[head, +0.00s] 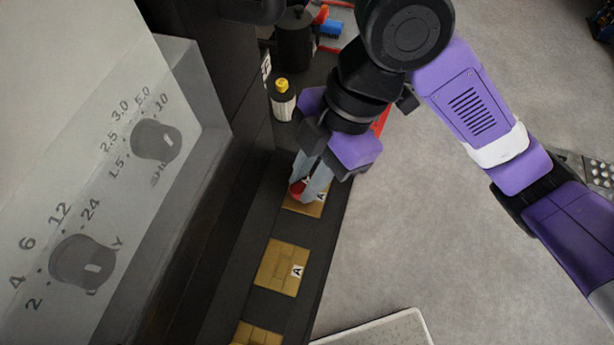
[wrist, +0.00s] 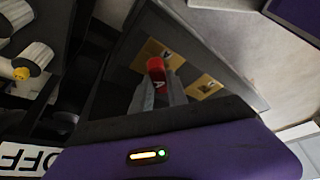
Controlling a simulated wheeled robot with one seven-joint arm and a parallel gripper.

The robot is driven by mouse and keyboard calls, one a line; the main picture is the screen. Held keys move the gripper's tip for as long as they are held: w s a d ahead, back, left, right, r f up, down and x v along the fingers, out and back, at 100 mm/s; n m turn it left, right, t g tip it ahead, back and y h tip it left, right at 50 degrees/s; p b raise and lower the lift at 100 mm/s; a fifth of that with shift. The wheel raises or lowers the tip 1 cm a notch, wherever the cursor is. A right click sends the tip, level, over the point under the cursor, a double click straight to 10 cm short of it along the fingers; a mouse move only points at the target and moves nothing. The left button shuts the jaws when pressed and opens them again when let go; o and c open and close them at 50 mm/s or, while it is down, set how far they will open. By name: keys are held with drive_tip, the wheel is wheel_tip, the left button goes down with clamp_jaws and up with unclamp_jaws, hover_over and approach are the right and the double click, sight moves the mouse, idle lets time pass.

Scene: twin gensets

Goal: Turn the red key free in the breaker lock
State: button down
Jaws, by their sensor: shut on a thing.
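The red key (head: 297,188) stands at a brass lock plate (head: 305,205) on the dark ledge, in the middle of the head view. My gripper (head: 311,178) reaches down over that plate with its grey fingers closed around the key. The fingers and key hide part of the plate and the key's lower end.
Another brass plate marked A (head: 281,268) lies nearer on the ledge, and part of a third (head: 256,335) shows. A panel with two grey knobs (head: 155,141) stands at left. A yellow-capped bottle (head: 283,100) stands behind my gripper. Floor at right is mostly clear.

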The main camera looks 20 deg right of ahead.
sight(307, 182)
drive_tip(key=n+g, duration=0.1)
drive_tip(key=n, duration=0.3)
drive_tip(key=shift+n+g+h+b, duration=0.3)
drive_tip(key=shift+g+h+b, duration=0.05)
drive_tip(key=shift+g+h, duration=0.05)
drive_tip(key=n+g+h, duration=0.1)
drive_tip(key=n, duration=0.3)
drive_tip(key=c, duration=1.2)
unclamp_jaws()
wheel_tip(307, 182, up, 8)
drive_tip(key=p, duration=0.6)
drive_tip(key=shift+f, duration=0.25)
